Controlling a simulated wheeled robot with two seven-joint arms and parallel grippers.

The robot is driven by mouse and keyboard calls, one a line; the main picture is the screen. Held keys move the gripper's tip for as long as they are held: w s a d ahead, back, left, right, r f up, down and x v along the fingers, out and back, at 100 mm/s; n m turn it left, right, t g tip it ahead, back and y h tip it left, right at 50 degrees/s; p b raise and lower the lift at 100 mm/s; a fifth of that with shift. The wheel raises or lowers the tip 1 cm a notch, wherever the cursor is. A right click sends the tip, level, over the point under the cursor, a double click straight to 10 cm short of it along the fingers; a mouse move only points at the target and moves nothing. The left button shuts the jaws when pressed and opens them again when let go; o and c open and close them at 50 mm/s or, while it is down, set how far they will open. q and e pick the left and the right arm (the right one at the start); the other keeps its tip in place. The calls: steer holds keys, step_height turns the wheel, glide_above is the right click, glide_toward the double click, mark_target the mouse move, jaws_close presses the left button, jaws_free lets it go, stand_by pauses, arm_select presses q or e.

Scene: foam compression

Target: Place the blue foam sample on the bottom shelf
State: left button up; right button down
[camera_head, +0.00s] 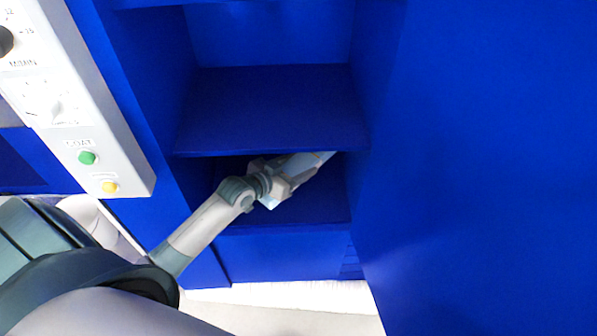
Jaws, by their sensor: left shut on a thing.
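The bottom shelf (325,208) is the floor of the lower compartment in the blue cabinet. My left arm comes in from the lower left, and my left gripper (308,165) is inside this compartment, pointing to the upper right. Its far end passes under the front edge of the upper shelf (270,105), which hides the fingertips. The gripper is shut on the foam sample, but I cannot make the sample out clearly. I cannot tell whether it touches the bottom shelf. My right gripper is not in view.
A white control panel (85,110) with dials, a green button (87,157) and a yellow button (110,187) stands at the left. A tall blue side panel (480,170) fills the right. The upper shelf is empty where visible. Pale floor shows below the cabinet.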

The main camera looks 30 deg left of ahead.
mark_target(299, 172)
arm_select(q)
step_height(299, 172, down, 2)
steer(key=shift+f, duration=0.25)
steer(key=shift+w+a+f, duration=0.1)
steer(key=shift+w+f, duration=0.1)
steer(key=shift+f, duration=0.2)
steer(key=shift+f, duration=0.1)
steer(key=o, duration=1.1)
